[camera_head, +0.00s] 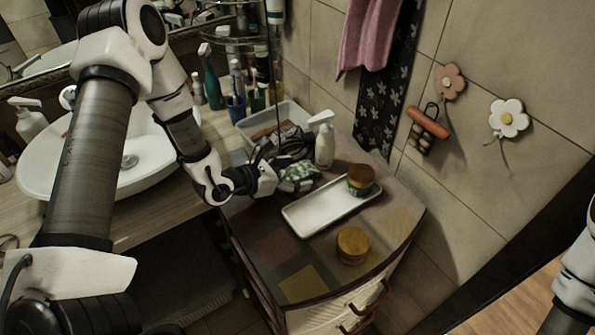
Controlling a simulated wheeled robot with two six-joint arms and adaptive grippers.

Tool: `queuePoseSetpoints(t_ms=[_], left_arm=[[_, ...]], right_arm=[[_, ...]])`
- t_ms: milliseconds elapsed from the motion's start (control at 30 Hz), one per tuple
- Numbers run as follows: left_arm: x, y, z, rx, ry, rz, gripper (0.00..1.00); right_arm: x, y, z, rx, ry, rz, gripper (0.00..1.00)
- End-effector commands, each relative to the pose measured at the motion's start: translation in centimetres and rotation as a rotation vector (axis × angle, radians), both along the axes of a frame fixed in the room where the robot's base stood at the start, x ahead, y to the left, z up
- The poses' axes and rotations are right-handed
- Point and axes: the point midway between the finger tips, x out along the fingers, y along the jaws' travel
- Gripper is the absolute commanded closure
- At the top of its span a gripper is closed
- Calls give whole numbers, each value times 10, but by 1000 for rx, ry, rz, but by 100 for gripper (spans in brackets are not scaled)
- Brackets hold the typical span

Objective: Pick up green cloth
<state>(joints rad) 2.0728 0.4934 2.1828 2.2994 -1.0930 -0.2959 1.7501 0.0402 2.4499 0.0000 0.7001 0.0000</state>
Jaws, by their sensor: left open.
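The green cloth (299,176) is a small crumpled green and white patterned piece on the dark cabinet top, left of the white tray. My left gripper (291,150) is over it and beside it, with its dark fingers open around the cloth's upper side. The fingers hide part of the cloth, and I cannot tell whether they touch it. Part of my right arm shows at the right edge; its gripper is out of view.
A white tray (310,213) carries a green jar with a brown lid (361,180). Another brown-lidded jar (353,244) stands in front. A white pump bottle (324,143) stands close behind the cloth, and a clear bin (283,114) behind that. The basin (65,168) is left.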

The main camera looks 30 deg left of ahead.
Motion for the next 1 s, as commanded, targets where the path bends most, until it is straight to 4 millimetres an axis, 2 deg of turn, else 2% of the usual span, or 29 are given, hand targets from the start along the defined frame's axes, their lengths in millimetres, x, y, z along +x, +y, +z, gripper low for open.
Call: queuePoseSetpoints(t_ms=[233, 267, 400, 533, 567, 833, 1000], left_arm=[[4, -3, -2, -2, 0, 2, 15], [4, -3, -2, -2, 0, 2, 18], [4, -3, -2, -2, 0, 2, 68], [4, -3, -2, -1, -1, 1, 70], [4, -3, -2, -1, -1, 1, 74], [4, -2, -1, -1, -1, 1, 74], [5, -2, 12, -1, -4, 2, 74]], right_arm=[[0, 0, 1, 0, 0, 0, 60], [0, 0, 1, 0, 0, 0, 60], [0, 0, 1, 0, 0, 0, 60], [0, 0, 1, 0, 0, 0, 60], [0, 0, 1, 0, 0, 0, 60], [0, 0, 0, 0, 0, 0, 60], [0, 0, -6, 0, 0, 0, 60]])
